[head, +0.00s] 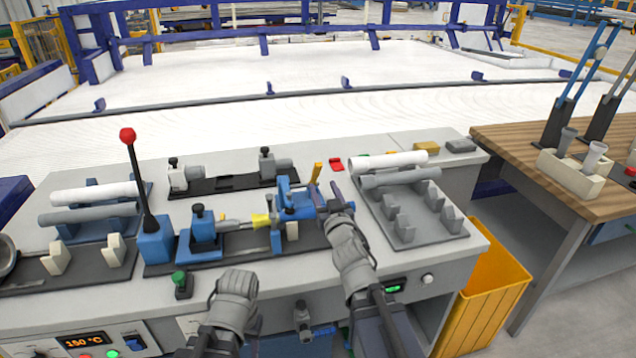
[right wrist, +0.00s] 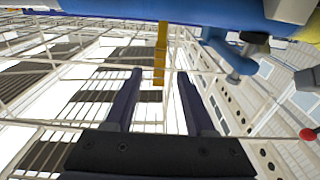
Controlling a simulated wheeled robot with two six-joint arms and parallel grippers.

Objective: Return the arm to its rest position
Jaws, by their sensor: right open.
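My right gripper (head: 335,198) is at the right end of the blue clamping fixture (head: 298,205) on the bench. In the right wrist view its two dark fingers (right wrist: 160,75) are apart with nothing held between them. A yellow lever (right wrist: 161,48) lies beyond the fingertips, under a blue part of the fixture (right wrist: 225,14); whether they touch is unclear. My left arm (head: 235,287) shows at the bottom of the head view, but its gripper is not visible. A white pipe (head: 388,160) and a grey pipe (head: 402,177) lie on the right rack (head: 408,232).
A white pipe (head: 95,194) and a grey pipe (head: 88,214) lie on the left rack. A tall red-knobbed lever (head: 137,170) stands left of the fixture. A yellow bin (head: 490,285) stands right of the bench, beside a wooden table (head: 520,125).

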